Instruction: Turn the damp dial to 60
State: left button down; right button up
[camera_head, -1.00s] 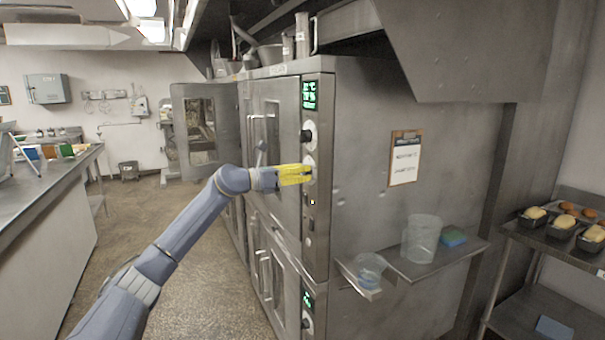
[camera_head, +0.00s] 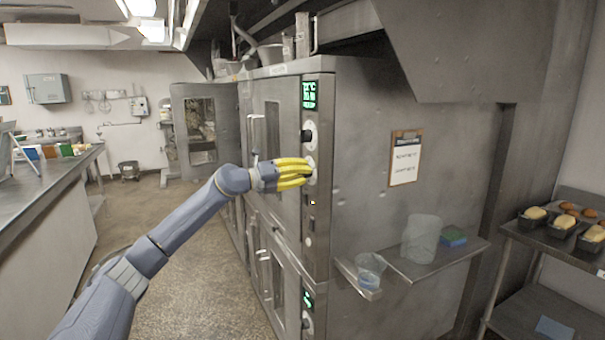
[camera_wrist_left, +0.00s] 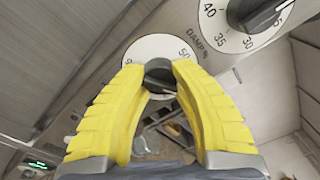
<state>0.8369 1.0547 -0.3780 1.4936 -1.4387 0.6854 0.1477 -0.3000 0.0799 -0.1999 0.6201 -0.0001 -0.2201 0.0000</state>
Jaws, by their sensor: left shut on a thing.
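The damp dial is a white disc (camera_wrist_left: 150,48) with a dark knob (camera_wrist_left: 158,72), below the "DAMP%" lettering in the left wrist view. A "50" shows at the disc's right edge; the pointer's reading is hidden by the fingers. My left gripper (camera_wrist_left: 159,68) has its yellow fingers shut on the knob, one on each side. In the head view my left gripper (camera_head: 312,172) is at the second dial down the oven's control strip. My right gripper is not in view.
An upper dial (camera_head: 308,136) sits just above, under a green display (camera_head: 311,95). A shelf (camera_head: 425,262) with a clear jug (camera_head: 421,238) sticks out at the lower right. An oven door (camera_head: 205,130) stands open behind.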

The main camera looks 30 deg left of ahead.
pick_arm(q)
jog(key=shift+d+f+n, duration=0.3)
jog(key=shift+f+n, duration=0.1)
dwell(0.3)
jog(key=c, duration=1.3)
grip_release()
jog(key=shift+r, duration=0.1)
jog(key=o, duration=0.4)
jog(key=shift+a+r, duration=0.15)
jog(key=shift+r, duration=0.05)
jog(key=shift+a, duration=0.1)
jog(key=shift+v, duration=5.85)
jog(key=shift+s, duration=0.1)
